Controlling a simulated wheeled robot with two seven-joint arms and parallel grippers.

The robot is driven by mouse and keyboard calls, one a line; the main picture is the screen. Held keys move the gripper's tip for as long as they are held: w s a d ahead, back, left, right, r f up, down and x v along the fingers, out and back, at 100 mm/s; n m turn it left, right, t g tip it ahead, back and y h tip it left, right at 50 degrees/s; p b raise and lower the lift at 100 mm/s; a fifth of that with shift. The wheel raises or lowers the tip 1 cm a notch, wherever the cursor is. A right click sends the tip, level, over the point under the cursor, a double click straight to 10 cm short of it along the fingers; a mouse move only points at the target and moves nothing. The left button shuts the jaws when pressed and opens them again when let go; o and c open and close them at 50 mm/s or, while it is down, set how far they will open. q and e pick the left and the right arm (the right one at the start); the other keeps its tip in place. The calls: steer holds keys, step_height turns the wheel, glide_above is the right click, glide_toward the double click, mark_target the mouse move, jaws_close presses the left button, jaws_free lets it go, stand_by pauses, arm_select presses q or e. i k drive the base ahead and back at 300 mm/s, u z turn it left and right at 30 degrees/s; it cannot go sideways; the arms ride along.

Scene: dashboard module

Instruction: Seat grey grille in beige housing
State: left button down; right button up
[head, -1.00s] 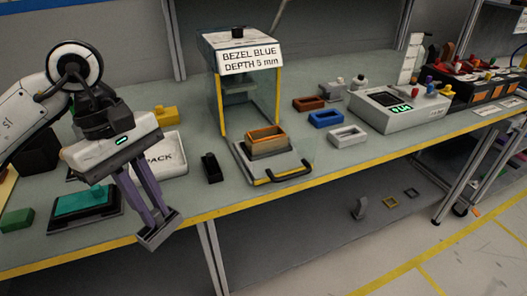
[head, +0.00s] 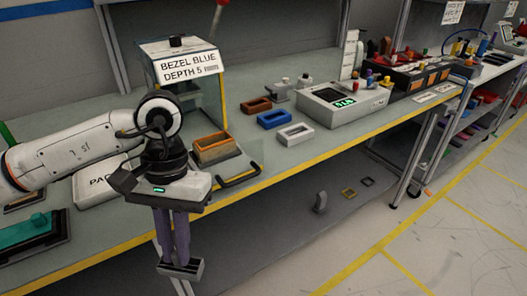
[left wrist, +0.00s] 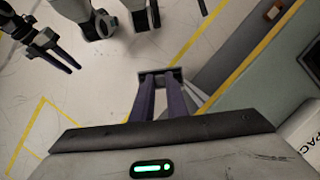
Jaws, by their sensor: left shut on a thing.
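My left gripper (head: 180,262) points down and is shut on a small dark grey piece (head: 182,268), which looks like the grille. It hangs in front of the bench's yellow edge. The left wrist view also shows the grey piece (left wrist: 160,71) across the fingertips, above the floor. A box with an orange-brown rim (head: 215,147) sits in the fixture behind and above my gripper; its lower part is partly hidden, and I cannot tell whether it is the beige housing. In the left wrist view my right gripper (left wrist: 76,67) is at upper left, with its jaw gap unclear.
A sign-topped stand (head: 180,63) rises behind the fixture, whose black handle (head: 240,178) is near the bench edge. Brown, blue (head: 274,118) and white (head: 294,134) frames lie to the right, beside a grey console (head: 345,105). A white tray (head: 100,187) is left of my gripper.

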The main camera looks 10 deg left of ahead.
mark_target(215, 146)
steer(key=z, duration=1.55)
steer(key=i, duration=1.5)
steer(key=u, duration=3)
